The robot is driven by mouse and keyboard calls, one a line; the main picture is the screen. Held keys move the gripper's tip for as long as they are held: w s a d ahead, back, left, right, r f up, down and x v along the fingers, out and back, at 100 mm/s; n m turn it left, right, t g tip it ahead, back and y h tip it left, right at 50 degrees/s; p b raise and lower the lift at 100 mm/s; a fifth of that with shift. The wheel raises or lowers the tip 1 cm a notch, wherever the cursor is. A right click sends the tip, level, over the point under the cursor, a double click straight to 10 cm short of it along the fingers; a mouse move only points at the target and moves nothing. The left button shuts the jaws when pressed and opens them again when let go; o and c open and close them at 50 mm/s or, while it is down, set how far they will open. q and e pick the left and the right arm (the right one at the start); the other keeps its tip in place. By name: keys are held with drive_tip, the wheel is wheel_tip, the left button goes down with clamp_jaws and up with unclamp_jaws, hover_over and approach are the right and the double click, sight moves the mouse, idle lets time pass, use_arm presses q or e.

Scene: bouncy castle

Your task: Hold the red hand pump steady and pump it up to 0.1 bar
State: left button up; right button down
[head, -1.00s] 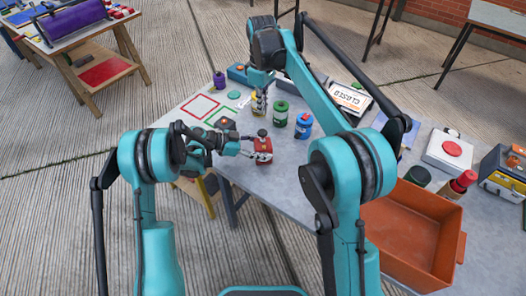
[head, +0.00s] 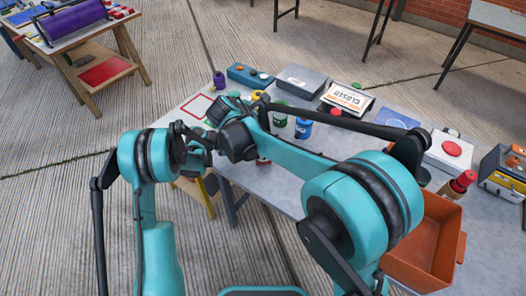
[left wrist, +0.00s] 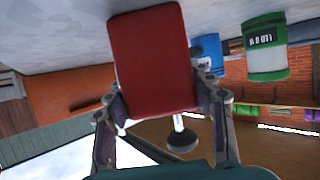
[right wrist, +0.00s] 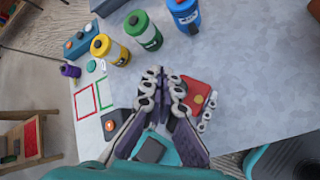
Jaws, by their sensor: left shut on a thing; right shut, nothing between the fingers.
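The red hand pump shows as a red block (left wrist: 150,55) in the left wrist view, with a dark knob (left wrist: 182,141) on a pale rod. My left gripper (left wrist: 160,100) is shut on its body, one finger on each side. In the right wrist view the pump (right wrist: 196,92) stands on the grey table, partly covered by my right gripper. My right gripper (right wrist: 160,75) is shut and empty, over the table just left of the pump in that view. In the head view my right arm hides both grippers and nearly all of the pump. No pressure reading is legible.
Yellow (right wrist: 110,50), green (right wrist: 143,31) and blue (right wrist: 184,13) canisters stand behind the pump. Red and green square outlines and a dark box (right wrist: 109,124) lie to the left. An orange bin (head: 432,240) is at the table's right.

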wheel_tip(320, 180, down, 7)
drive_tip(key=shift+s+f, duration=0.1)
drive_tip(key=shift+f, duration=0.15)
idle(0.8)
idle(0.7)
drive_tip(key=shift+a+f, duration=0.1)
drive_tip(key=shift+f, duration=0.35)
drive_tip(key=shift+a+r, duration=0.2)
drive_tip(key=shift+r, duration=0.35)
drive_tip(key=shift+d+r, duration=0.15)
drive_tip(key=shift+r, duration=2.65)
